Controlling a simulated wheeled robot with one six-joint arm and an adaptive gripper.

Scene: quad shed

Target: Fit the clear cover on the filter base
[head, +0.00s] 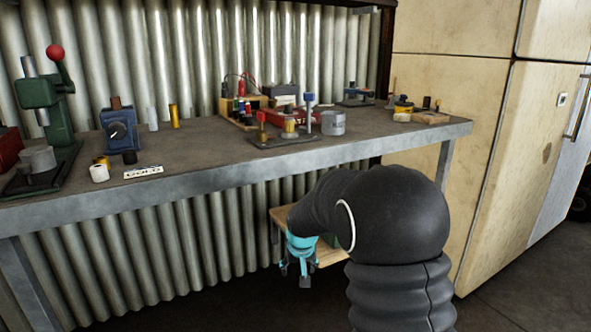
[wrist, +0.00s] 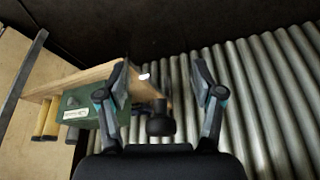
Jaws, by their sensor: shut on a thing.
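My gripper (head: 298,262) hangs below the front edge of the workbench, beside a small wooden shelf. In the wrist view its two fingers (wrist: 158,72) stand wide apart, closed on a see-through thing, taken as the clear cover. Its outline is barely visible; only a small white glint (wrist: 143,76) shows between the fingertips. A dark round knob (wrist: 160,126) shows between the fingers, and I cannot tell what it belongs to. A green box (wrist: 85,108) with a white label sits by the wooden shelf (wrist: 60,85). I cannot make out the filter base.
The workbench (head: 215,165) carries a green press (head: 45,105), a blue device (head: 119,130), a grey cup (head: 333,123) and several small fittings. A corrugated wall (wrist: 275,105) stands close to the gripper. A tall beige cabinet (head: 450,110) is at the right.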

